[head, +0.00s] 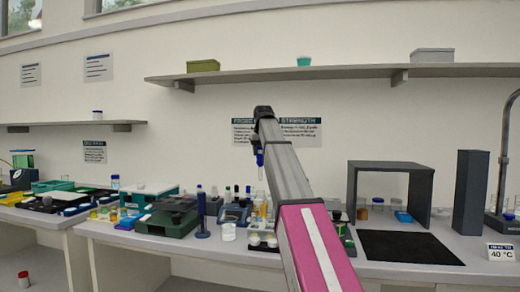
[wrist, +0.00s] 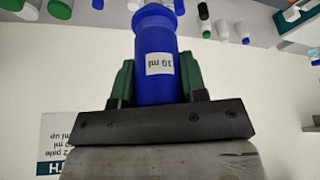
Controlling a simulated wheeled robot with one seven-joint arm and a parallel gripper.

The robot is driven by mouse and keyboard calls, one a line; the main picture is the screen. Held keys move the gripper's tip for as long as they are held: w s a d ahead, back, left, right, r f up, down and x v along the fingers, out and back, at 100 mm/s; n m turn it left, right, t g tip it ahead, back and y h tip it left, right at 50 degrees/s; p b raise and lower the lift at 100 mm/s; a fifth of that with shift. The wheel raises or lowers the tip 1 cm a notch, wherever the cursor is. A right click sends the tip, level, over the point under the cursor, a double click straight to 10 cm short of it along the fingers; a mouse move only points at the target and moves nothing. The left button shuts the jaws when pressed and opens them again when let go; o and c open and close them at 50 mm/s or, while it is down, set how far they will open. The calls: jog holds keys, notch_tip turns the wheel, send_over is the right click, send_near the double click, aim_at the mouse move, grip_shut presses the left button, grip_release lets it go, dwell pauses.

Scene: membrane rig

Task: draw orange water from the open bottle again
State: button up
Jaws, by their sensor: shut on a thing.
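My gripper (head: 259,147) is raised well above the bench in the head view. It is shut on a blue pipette (head: 260,160), which hangs upright with a pale, narrow tip below. In the wrist view the dark green fingers of my gripper (wrist: 157,75) clasp the blue body of the pipette (wrist: 155,35), which carries a white "10 ml" label. A small vessel with orange contents (head: 362,213) stands under the grey frame at right. I cannot tell whether it is the open bottle. Nothing touches the pipette tip, and its contents are too small to make out.
A glass beaker (head: 228,232), a blue stand (head: 202,215) and a green case (head: 167,222) are on the bench left of my arm. At right are a grey frame (head: 420,195), a black mat (head: 408,247) and a dark tower (head: 470,195). My arm hides part of the bench.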

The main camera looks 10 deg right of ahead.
aim_at(260, 174)
jog(key=shift+f, duration=0.65)
jog(key=shift+s+f, duration=0.1)
jog(key=shift+f, duration=0.05)
jog(key=shift+f, duration=4.55)
jog(key=shift+o, duration=1.4)
jog(key=shift+c, duration=1.4)
